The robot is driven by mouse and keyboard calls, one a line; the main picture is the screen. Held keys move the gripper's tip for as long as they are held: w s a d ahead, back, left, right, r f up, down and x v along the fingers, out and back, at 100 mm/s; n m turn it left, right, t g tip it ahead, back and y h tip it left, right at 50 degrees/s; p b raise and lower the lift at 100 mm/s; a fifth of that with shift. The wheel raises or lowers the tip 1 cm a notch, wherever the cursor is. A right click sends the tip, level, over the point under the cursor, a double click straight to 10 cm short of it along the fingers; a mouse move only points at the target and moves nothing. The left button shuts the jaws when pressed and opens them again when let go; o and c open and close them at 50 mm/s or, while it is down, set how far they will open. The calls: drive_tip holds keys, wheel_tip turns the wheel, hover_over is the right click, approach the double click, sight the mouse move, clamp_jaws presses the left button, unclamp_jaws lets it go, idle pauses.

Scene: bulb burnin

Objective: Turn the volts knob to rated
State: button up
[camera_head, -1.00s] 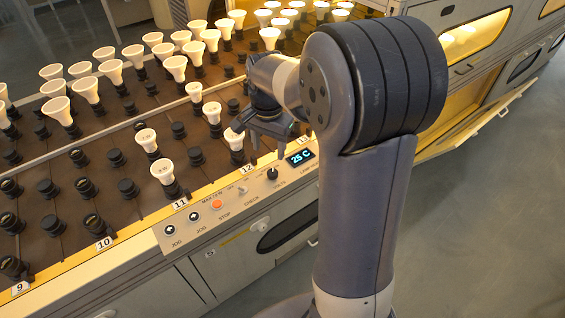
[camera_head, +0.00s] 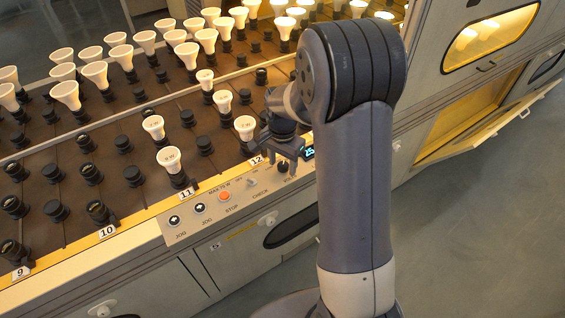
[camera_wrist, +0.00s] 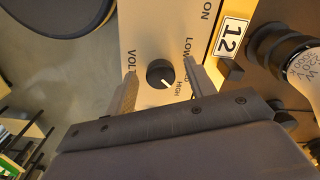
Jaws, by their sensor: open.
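The volts knob (camera_wrist: 160,73) is a round black dial on the pale panel, with a white pointer mark. In the wrist view the mark points to the lower right, toward the word HIGH. The word LOW is higher up, and the label between them is partly hidden by a finger. My gripper (camera_wrist: 159,82) is open, with one finger on each side of the knob and a visible gap to it. In the head view my gripper (camera_head: 287,159) is over the right part of the panel, just above the knob (camera_head: 283,167).
The panel (camera_head: 240,212) also carries an orange stop button (camera_head: 224,196), two jog buttons, a check switch (camera_head: 251,183) and a partly hidden lit display (camera_head: 308,152). Racks of bulbs (camera_head: 168,158) in sockets stand behind it. An open cabinet door (camera_head: 490,128) is at the right.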

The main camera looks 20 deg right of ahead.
drive_tip(key=shift+f, duration=0.1)
drive_tip(key=shift+c, duration=0.5)
drive_tip(key=c, duration=0.9)
drive_tip(key=shift+n, duration=0.3)
drive_tip(key=n, duration=0.3)
drive_tip(key=shift+n+p, duration=0.3)
drive_tip(key=shift+p, duration=0.1)
drive_tip(key=shift+s+d+n, duration=0.1)
drive_tip(key=shift+n, duration=1.6)
drive_tip(key=o, duration=1)
